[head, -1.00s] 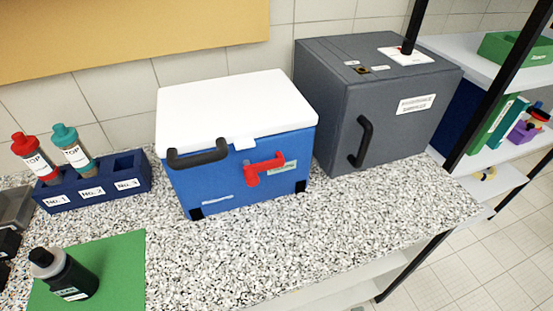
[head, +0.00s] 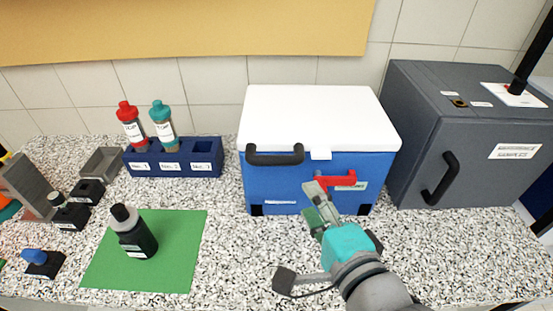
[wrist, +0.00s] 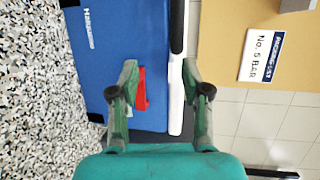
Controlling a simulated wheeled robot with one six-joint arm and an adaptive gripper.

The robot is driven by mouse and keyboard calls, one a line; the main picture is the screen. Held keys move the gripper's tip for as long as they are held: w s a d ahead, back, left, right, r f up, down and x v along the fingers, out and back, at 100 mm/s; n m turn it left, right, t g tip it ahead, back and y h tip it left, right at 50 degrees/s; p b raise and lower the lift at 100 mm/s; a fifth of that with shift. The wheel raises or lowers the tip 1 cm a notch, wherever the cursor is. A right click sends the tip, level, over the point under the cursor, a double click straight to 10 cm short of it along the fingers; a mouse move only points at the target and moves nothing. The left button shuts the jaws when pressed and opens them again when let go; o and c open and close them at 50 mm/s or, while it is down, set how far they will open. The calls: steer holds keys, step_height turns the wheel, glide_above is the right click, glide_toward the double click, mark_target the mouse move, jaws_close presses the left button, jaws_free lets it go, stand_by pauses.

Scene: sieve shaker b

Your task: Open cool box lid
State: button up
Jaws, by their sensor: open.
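The cool box (head: 290,180) has a blue body and a white lid (head: 320,115), which lies shut on it. A black handle (head: 275,158) is at the lid's front left edge. A red latch (head: 338,181) is on the front face, partly hidden by my gripper (head: 312,202). My gripper is open and empty in front of the box. In the wrist view my gripper (wrist: 160,82) has one finger beside the red latch (wrist: 140,92) and the other beyond the white lid edge (wrist: 175,95). Contact with either cannot be told.
A grey box (head: 440,135) with a black handle stands right of the cool box. A blue rack (head: 150,167) with two bottles stands to its left. A black bottle (head: 133,235) stands on a green mat (head: 175,265). Speckled counter is free in front.

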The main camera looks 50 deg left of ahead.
mark_target(276, 164)
steer(key=shift+g, duration=0.5)
steer(key=a, duration=0.4)
steer(key=w+a, duration=0.1)
steer(key=a, duration=0.7)
steer(key=shift+w+r, duration=0.3)
steer(key=shift+r, duration=0.05)
steer(key=shift+c, duration=0.2)
jaws_close()
